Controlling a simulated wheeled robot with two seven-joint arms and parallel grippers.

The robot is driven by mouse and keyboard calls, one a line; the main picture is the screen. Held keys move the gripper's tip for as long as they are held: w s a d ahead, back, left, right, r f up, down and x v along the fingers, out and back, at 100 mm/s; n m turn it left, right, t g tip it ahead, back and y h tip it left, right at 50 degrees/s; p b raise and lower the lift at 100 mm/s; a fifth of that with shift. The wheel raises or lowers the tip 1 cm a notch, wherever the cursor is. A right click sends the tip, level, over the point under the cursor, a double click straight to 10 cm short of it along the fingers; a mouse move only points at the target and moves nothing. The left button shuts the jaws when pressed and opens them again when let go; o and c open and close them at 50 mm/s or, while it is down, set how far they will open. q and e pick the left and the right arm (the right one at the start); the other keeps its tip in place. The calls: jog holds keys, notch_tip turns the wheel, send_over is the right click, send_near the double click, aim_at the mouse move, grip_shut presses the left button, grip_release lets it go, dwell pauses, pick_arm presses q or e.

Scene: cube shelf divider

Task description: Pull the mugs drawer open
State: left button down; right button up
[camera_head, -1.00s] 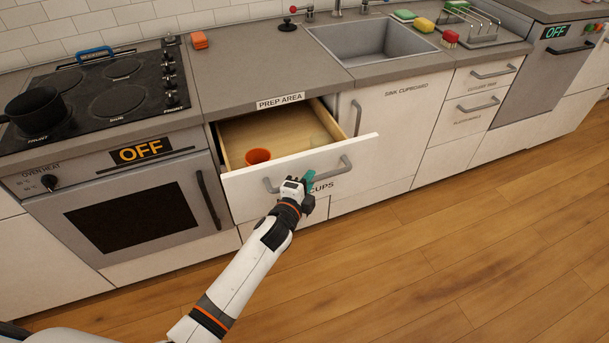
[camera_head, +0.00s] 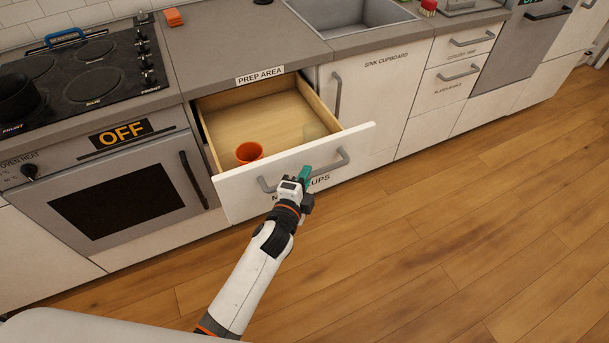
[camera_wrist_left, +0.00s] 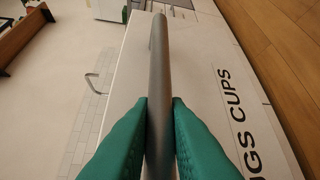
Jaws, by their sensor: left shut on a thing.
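The mugs drawer (camera_head: 240,202) stands pulled well out from under the prep area counter, with its wooden inside showing. An orange cup (camera_head: 249,152) stands in it near the front, and a faint clear object (camera_head: 315,131) is at its right side. The drawer's grey bar handle (camera_head: 343,158) runs across the front, and it also shows in the left wrist view (camera_wrist_left: 159,60). My left gripper (camera_head: 304,175) is shut on the handle, with a green finger on each side of the bar in the left wrist view. My right gripper is not in view.
The oven (camera_head: 118,180) with an OFF sign is left of the drawer, below a black hob (camera_head: 95,83). The sink cupboard (camera_head: 385,90) is to the right. An orange sponge stack (camera_head: 173,17) lies on the counter. The wooden floor (camera_head: 440,250) in front is clear.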

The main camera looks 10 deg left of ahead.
pick_arm(q)
jog(key=c, duration=1.4)
grip_release()
jog(key=v, duration=1.2)
jog(key=shift+b, duration=0.4)
jog(key=shift+f, duration=0.2)
jog(key=s+a+f+n+g, duration=0.1)
jog(key=s+f+n+g, duration=0.15)
jog(key=f, duration=0.65)
jog(key=s+a+f+n+g+y, duration=0.1)
jog(key=s+a+f+n+g, duration=0.15)
jog(key=f, duration=0.65)
jog(key=s+f+n+g, duration=0.2)
jog(key=s+f, duration=0.2)
jog(key=f, duration=0.5)
jog(key=s+a+f+n+g+y, duration=0.1)
jog(key=s+a+f+n+g, duration=0.3)
jog(key=s+f, duration=0.5)
jog(key=s+a+f+n+g+y, duration=0.1)
jog(key=s+a+f+n+g, duration=0.3)
jog(key=s+f, duration=0.6)
jog(key=s+a+n, duration=0.1)
jog(key=s+a, duration=0.1)
jog(key=s, duration=0.5)
jog(key=shift+s, duration=0.3)
